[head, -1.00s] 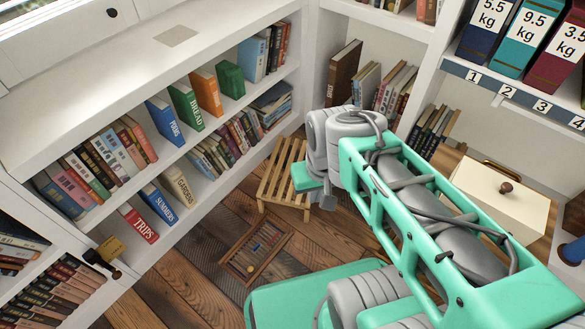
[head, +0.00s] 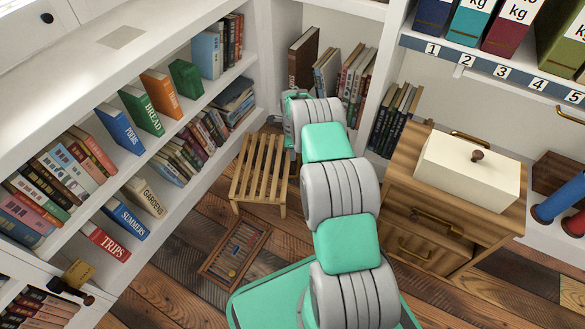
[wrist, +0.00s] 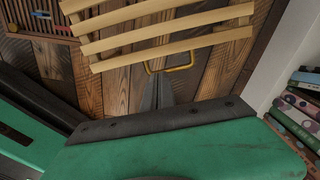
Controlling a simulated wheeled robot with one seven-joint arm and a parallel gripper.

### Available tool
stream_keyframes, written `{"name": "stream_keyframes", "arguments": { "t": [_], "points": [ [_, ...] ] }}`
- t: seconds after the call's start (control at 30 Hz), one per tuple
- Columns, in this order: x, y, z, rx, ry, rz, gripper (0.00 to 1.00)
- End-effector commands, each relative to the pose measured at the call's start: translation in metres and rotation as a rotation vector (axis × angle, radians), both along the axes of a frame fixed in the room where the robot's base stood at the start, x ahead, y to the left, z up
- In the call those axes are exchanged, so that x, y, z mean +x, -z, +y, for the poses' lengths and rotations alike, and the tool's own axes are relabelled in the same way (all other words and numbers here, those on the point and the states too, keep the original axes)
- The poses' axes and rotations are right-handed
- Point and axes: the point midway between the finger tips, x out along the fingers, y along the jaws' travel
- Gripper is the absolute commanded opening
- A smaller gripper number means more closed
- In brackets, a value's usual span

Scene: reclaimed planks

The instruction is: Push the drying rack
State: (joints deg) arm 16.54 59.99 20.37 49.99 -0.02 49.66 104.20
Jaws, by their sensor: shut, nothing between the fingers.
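The drying rack (head: 262,168) is a pale wooden slatted stand on the plank floor, beside the left bookshelf near the corner. In the wrist view its slats (wrist: 165,32) cross the top of the picture. A brass loop handle (wrist: 170,68) shows at the rack's near edge there. My gripper (wrist: 160,82) is shut and empty, its narrow dark fingers pointing at the rack close to the loop. I cannot tell whether they touch it. In the head view my arm hides the fingers, with my wrist at the rack's far right side.
A framed abacus-like tray (head: 234,252) lies on the floor in front of the rack. Bookshelves (head: 160,170) stand at left and behind. A wooden cabinet (head: 425,235) with a cream box (head: 468,172) stands at right. Some floor shows between tray and rack.

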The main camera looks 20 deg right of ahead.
Motion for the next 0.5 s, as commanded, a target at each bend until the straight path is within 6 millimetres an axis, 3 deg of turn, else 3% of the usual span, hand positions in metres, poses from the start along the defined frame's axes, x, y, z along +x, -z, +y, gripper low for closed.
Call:
{"name": "stream_keyframes", "arguments": {
  "t": [0.5],
  "points": [
    [0.0, 0.091, 0.0, 0.0, 0.003, 0.0, 0.0]
  ]
}}
